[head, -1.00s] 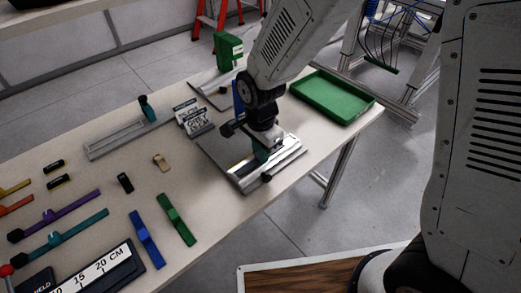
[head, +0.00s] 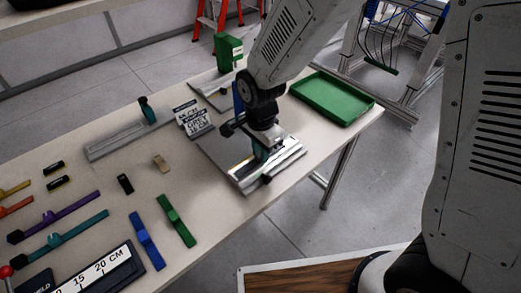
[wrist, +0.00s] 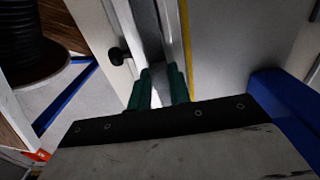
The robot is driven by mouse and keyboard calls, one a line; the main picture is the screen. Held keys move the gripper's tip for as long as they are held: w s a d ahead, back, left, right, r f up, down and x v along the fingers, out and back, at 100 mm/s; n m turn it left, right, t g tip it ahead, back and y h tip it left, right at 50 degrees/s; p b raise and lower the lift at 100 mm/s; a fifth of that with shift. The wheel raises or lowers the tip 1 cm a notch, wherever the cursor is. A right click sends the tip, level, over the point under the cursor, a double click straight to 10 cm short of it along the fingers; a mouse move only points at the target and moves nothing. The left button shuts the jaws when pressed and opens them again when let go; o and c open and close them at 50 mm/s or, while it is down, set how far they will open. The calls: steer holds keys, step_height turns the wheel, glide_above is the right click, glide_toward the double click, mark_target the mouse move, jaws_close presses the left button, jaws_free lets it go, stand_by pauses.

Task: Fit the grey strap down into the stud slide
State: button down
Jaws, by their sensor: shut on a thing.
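The stud slide (head: 285,165) is a pale metal channel on a grey plate near the table's front edge, with a black knob (head: 267,180) at its near side. It also shows in the wrist view, where its knob (wrist: 115,55) stands left of the channel. My gripper (head: 260,154) points down over the slide. In the wrist view its two green fingers (wrist: 161,88) are close together, shut on the grey strap (wrist: 150,45), a narrow strip between and beyond them. The strap lies along the channel. Whether it sits down in the channel or just above it cannot be told.
A green tray (head: 332,96) stands at the right end of the table. Blue (head: 147,240) and green (head: 176,220) straps lie at the front left.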

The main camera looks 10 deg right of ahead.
steer(key=shift+f, duration=0.2)
stand_by(0.9)
steer(key=shift+r, duration=0.2)
steer(key=shift+f, duration=0.4)
stand_by(1.4)
steer(key=shift+r, duration=0.2)
steer(key=shift+r, duration=0.2)
steer(key=shift+d, duration=0.1)
stand_by(0.6)
steer(key=shift+f, duration=0.4)
stand_by(0.9)
steer(key=shift+r, duration=0.15)
